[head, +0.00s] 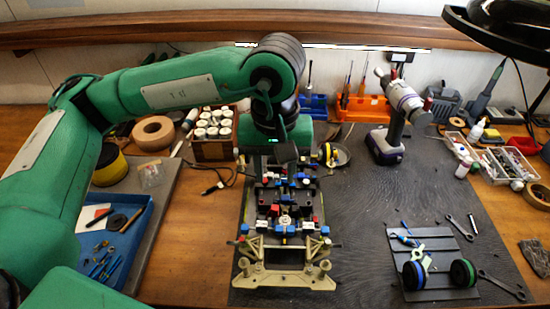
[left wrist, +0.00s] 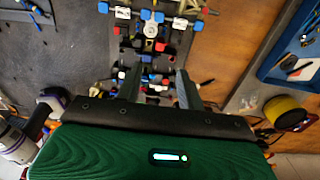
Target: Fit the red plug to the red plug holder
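The racecar chassis (head: 262,272) lies on the dark mat with several small red, blue, white and black connectors on it. A small red part (head: 275,210) sits near its middle. A red part also shows on the chassis in the left wrist view (left wrist: 160,46). I cannot tell which red piece is the plug and which is the holder. My left gripper (head: 284,168) points down over the far part of the chassis. In the left wrist view its two fingers (left wrist: 160,82) are apart, with chassis parts visible between them and nothing clearly held. My right gripper is not in view.
A blue tray (head: 130,262) with small tools lies at left. A grey plate (head: 395,240) with wheels, and wrenches, lie at right. A purple-based drill (head: 385,150), a box of white jars (head: 212,150) and tool holders stand behind.

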